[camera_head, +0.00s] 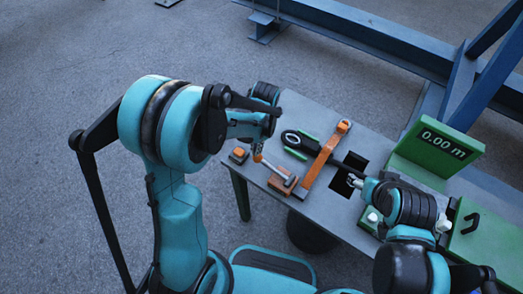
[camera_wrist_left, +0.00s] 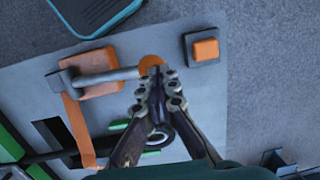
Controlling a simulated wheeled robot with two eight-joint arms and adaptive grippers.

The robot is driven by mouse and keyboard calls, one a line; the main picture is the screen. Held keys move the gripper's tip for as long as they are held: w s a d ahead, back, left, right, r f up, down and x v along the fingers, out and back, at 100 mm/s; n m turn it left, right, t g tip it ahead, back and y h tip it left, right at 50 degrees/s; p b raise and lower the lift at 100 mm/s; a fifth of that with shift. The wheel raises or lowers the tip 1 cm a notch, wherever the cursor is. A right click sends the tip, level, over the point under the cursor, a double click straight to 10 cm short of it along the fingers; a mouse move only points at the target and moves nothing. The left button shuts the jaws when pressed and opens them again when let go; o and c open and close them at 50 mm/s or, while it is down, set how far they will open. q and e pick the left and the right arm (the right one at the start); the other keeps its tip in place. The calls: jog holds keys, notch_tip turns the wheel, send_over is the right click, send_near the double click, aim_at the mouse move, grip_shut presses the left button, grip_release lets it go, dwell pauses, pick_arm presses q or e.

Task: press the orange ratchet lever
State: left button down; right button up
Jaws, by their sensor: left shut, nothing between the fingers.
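The ratchet lever (camera_head: 273,168) is a grey rod with an orange knob, fixed to an orange block (camera_head: 283,180) on the grey table. In the left wrist view the rod (camera_wrist_left: 112,75) ends in the orange knob (camera_wrist_left: 150,63). My left gripper (camera_wrist_left: 158,74) is shut and empty, its tips right at the knob and partly covering it; contact cannot be told. In the head view my left gripper (camera_head: 258,146) is above the knob end, partly hidden by its own arm. My right gripper (camera_head: 354,181) is at the table's right side, its fingers too small to read.
An orange button box (camera_head: 239,154) stands on the table near the lever's knob. A long orange bar (camera_head: 322,158), a black ring-shaped tool (camera_head: 291,138) and green strips lie beyond the lever. A green display reading 0.00 m (camera_head: 440,143) stands at right.

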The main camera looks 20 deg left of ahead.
pick_arm(q)
jog(key=shift+w+a+f+b, duration=0.1)
jog(key=shift+a+f+b, duration=0.15)
jog(key=shift+f, duration=0.3)
jog(key=shift+a+f+b, duration=0.1)
jog(key=shift+f+b, duration=0.15)
jog(key=shift+f, duration=0.25)
pick_arm(e)
jog(key=shift+d+f, duration=0.15)
jog(key=shift+f, duration=0.75)
jog(key=shift+s, duration=0.1)
pick_arm(q)
notch_tip(320, 180, up, 14)
jog(key=w+a+p, duration=0.2)
jog(key=p, duration=0.3)
jog(key=shift+w+p, duration=0.25)
jog(key=shift+p, duration=0.15)
pick_arm(e)
jog(key=r, duration=0.5)
jog(key=shift+a+r, duration=0.3)
jog(key=shift+r, duration=0.05)
pick_arm(q)
jog(key=shift+a, duration=0.1)
